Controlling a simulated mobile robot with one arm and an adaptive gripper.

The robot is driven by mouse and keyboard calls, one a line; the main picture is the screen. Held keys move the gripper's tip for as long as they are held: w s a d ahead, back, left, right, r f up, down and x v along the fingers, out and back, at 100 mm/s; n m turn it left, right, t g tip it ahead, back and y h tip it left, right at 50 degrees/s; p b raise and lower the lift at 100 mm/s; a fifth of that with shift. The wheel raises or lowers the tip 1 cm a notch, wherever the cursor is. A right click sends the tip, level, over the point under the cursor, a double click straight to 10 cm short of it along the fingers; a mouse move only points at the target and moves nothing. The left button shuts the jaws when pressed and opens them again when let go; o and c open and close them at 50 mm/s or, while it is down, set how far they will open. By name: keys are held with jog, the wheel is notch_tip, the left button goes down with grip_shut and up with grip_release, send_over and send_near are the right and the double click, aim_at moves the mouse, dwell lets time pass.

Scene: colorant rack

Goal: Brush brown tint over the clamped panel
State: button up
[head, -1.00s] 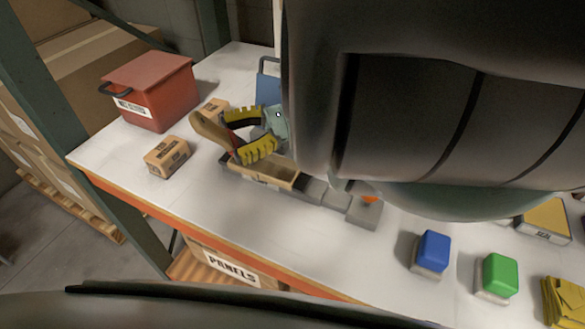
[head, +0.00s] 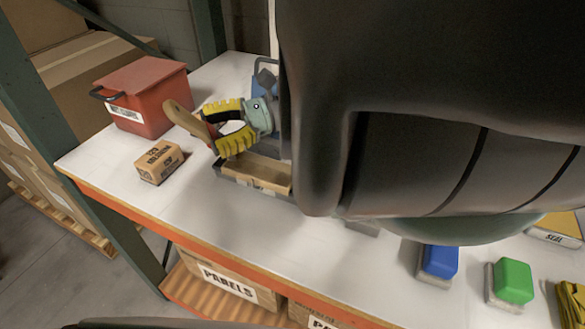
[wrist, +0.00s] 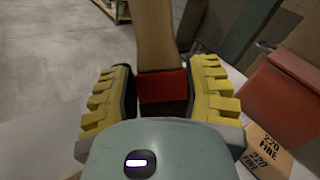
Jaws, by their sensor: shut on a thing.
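My gripper (head: 212,130) is shut on a brush, with a yellow finger on each side of it. The brush's wooden handle (head: 187,119) points up and left; its red collar (head: 213,141) is between the fingers. The handle also shows in the wrist view (wrist: 156,35), above the dark red collar (wrist: 163,87). The bristles are hidden. The pale wooden panel (head: 262,167) lies in a grey clamp (head: 229,176) on the bench, below and right of the brush. My arm covers the clamp's right part. I see no brown tint container that I can identify.
A red lidded box (head: 147,97) stands at the bench's back left. A small carton (head: 159,162) is nearer the front edge; a 220 fine carton (wrist: 264,150) shows in the wrist view. Blue (head: 440,261) and green (head: 513,281) blocks sit at the right. The bench's front-left is clear.

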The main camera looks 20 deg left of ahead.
jog(key=shift+d+r+p, duration=0.15)
jog(key=shift+d+p, duration=0.55)
jog(key=shift+d, duration=0.8)
jog(key=s+d+p, duration=0.1)
jog(key=d+p, duration=0.3)
jog(key=d, duration=0.8)
jog(key=shift+d+f, duration=0.15)
jog(key=shift+f, duration=0.1)
jog(key=shift+r, duration=0.15)
jog(key=shift+r+p, duration=2.05)
jog(key=shift+r, duration=0.85)
jog(key=shift+s, duration=0.1)
notch_tip(320, 180, up, 3)
jog(key=p, duration=0.3)
